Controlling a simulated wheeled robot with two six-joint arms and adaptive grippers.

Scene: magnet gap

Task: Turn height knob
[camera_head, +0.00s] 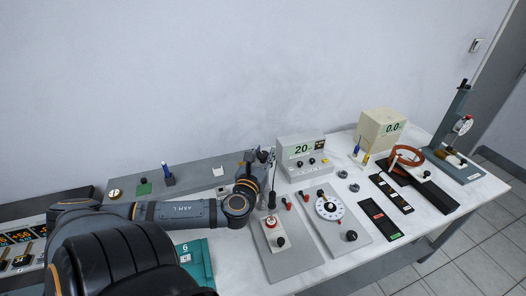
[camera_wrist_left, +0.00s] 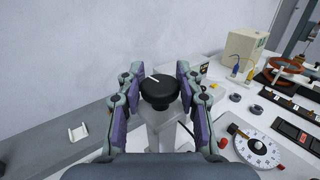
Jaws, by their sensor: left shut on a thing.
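The height knob (camera_wrist_left: 158,92) is a round black knob with a white pointer line on top, seen in the left wrist view. It sits on top of a pale grey post (camera_wrist_left: 168,132). My left gripper (camera_wrist_left: 159,82) has one finger on each side of the knob and is shut on it. In the head view my left gripper (camera_head: 260,156) is at the back of the table, left of the grey meter box reading 20 (camera_head: 301,163). There the arm and gripper largely hide the knob and post. My right gripper is in neither view.
A white dial plate (camera_head: 329,207) and a grey panel with a red and a black knob (camera_head: 286,256) stand in front of the post. A beige meter reading 0.0 (camera_head: 377,131), a copper-coloured coil (camera_head: 407,156) and a tall stand (camera_head: 458,125) are to the right.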

